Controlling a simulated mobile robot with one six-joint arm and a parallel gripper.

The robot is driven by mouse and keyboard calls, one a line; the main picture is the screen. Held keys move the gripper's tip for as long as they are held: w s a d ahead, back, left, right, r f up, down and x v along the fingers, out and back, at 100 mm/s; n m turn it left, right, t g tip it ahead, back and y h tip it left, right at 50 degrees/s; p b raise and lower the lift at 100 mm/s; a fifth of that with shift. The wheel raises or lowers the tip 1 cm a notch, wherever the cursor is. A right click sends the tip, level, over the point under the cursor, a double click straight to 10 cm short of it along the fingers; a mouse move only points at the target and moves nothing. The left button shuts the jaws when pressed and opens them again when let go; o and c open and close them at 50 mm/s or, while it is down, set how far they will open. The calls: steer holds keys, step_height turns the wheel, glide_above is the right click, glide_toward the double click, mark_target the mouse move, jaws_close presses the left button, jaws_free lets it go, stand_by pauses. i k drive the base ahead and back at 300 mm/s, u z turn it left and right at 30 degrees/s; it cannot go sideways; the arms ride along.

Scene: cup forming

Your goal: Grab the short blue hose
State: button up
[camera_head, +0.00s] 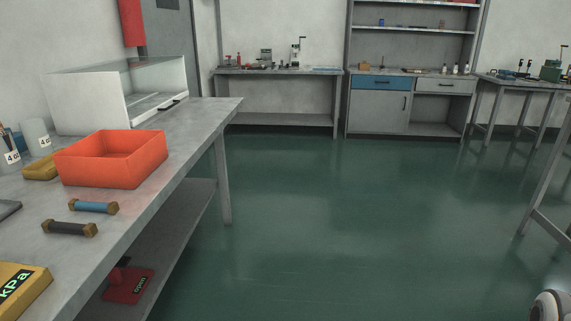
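The short blue hose (93,207) lies on the grey workbench (150,201) at the left, in front of the orange-red bin. It has a brass-coloured fitting on each end. A similar dark hose (69,228) with brass-coloured fittings lies just nearer, apart from it. My gripper is not clearly in view. Only a rounded white and dark part shows at the bottom right corner, well away from the bench.
The orange-red bin (110,172) appears empty. A white glass-fronted box (95,101) stands behind it, and a yellow kPa device (22,288) sits at the near edge. A red item (129,286) is on the lower shelf. The green floor (370,215) is clear.

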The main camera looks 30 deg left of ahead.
mark_target(75, 205)
steer(key=z, duration=0.05)
steer(key=i, duration=1.55)
steer(key=u, duration=3.25)
steer(key=i, duration=0.75)
steer(key=u, duration=0.05)
